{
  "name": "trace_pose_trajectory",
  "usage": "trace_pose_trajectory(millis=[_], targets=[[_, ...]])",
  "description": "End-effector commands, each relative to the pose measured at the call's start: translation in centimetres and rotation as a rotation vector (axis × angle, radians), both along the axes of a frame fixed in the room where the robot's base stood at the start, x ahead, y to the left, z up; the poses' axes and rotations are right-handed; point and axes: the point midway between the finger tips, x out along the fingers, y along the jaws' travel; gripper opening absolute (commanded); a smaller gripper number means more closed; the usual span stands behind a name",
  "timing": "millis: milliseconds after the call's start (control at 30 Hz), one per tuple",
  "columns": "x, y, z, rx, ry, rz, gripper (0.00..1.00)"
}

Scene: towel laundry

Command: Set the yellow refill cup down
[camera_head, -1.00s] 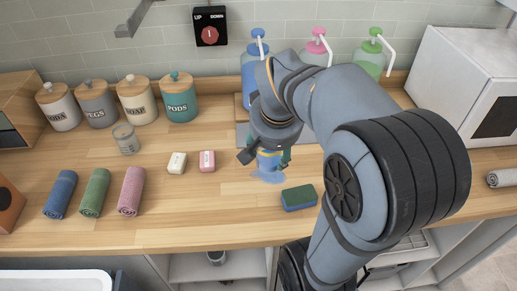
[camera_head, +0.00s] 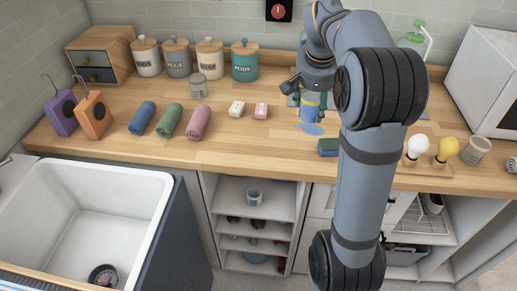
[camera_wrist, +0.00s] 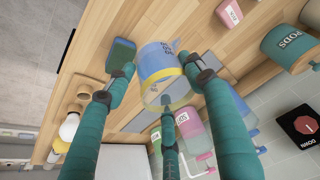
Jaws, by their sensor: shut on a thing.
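The refill cup, clear with a yellow band and blue contents (camera_head: 312,104), is held upright in my gripper (camera_head: 311,92). In the wrist view the cup (camera_wrist: 156,58) sits between the teal fingers of my gripper (camera_wrist: 160,78), which are closed around it.
Two bulbs (camera_head: 417,146) (camera_head: 446,150) stand to the right. My arm hides part of the back counter.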

Motion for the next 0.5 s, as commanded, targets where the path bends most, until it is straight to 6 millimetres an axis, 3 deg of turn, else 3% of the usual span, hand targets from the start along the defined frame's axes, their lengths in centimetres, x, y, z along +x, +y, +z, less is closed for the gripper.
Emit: trace_pose_trajectory(millis=[300, 500], targets=[[0.6, 6.8, -4.2, -0.001, 0.016, 0.004, 0.29], [1.2, 10.2, -6.3, 0.000, 0.013, 0.000, 0.29]])
